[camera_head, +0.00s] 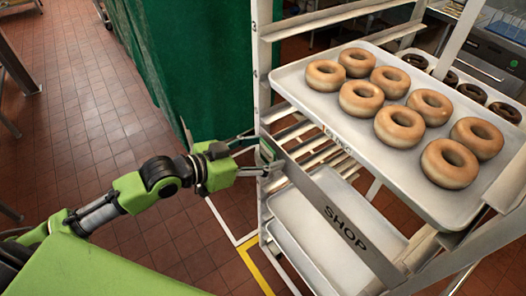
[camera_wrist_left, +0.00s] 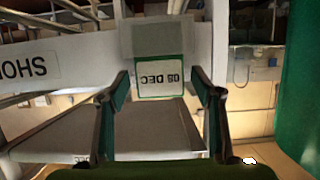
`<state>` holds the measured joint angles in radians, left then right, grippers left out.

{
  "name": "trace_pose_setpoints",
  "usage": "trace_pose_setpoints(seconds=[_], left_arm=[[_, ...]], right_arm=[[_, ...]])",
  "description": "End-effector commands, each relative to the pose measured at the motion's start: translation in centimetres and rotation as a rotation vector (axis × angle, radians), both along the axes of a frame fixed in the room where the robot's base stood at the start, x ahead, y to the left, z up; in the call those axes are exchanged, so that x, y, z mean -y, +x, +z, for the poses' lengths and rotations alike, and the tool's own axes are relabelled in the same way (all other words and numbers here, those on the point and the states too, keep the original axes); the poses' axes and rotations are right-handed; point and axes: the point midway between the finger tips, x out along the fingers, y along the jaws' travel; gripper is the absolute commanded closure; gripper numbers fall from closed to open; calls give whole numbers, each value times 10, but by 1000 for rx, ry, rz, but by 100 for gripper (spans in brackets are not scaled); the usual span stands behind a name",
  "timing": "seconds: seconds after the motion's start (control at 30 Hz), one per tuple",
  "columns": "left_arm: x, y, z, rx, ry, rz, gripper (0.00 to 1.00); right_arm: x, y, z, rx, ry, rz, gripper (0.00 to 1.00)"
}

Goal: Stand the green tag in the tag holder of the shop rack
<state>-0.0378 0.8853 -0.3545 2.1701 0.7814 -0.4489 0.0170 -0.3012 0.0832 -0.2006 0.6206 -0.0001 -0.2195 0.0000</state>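The green tag (camera_wrist_left: 160,77) is a white card with a green border reading "08 DEC", upside down in the left wrist view. It meets a plain grey plate, seemingly the tag holder (camera_wrist_left: 160,38), at the shop rack's post; how deep it sits I cannot tell. In the head view the tag shows as a thin green edge (camera_head: 268,150). My left gripper (camera_head: 258,156) is at the near-left post of the shop rack (camera_head: 262,75). In the left wrist view its fingers (camera_wrist_left: 160,82) are spread, one on each side of the tag, with gaps visible. My right gripper is not in view.
A tray (camera_head: 300,92) of glazed rings (camera_head: 361,98) sits on the rack's upper level, right of my gripper. A "SHOP" bar (camera_head: 346,228) crosses the rack below it, above lower trays (camera_head: 325,225). A green curtain (camera_head: 190,60) hangs behind my arm. Tiled floor is open at left.

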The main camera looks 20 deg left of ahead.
Motion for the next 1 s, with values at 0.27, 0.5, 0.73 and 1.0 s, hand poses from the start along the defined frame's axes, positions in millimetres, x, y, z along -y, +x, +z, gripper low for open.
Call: trace_pose_setpoints(seconds=[0.27, 0.5, 0.73, 1.0], left_arm=[[-5, -5, 4, -1, 3, 2, 40], [-26, -32, 13, -4, 4, 2, 40], [-41, -51, 24, -6, 2, 3, 40], [-52, -69, 33, -5, 2, -3, 40]], right_arm=[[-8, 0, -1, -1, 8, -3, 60], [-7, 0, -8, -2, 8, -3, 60], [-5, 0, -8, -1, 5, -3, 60], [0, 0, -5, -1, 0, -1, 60]])
